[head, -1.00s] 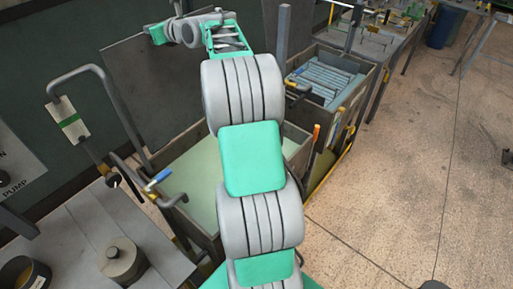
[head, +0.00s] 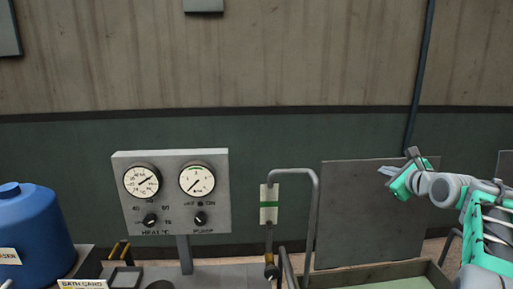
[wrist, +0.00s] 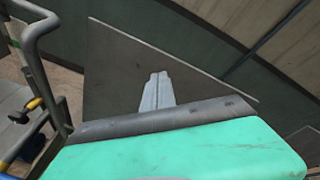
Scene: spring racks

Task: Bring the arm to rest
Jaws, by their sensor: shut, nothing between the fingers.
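My gripper (head: 386,171) is at the right of the head view, at the end of my green and grey arm. It is raised in front of a dark upright panel (head: 345,225) and points left. Its fingers are together with nothing between them. In the wrist view the closed grey fingers (wrist: 156,92) stick out past the green gripper body, with the panel behind them. My gripper appears to touch nothing, though its gap to the panel is hard to judge.
A control box (head: 170,195) with two gauges stands left of centre. A blue container (head: 28,235) is at far left. A green-surfaced tank (head: 385,284) lies below my gripper.

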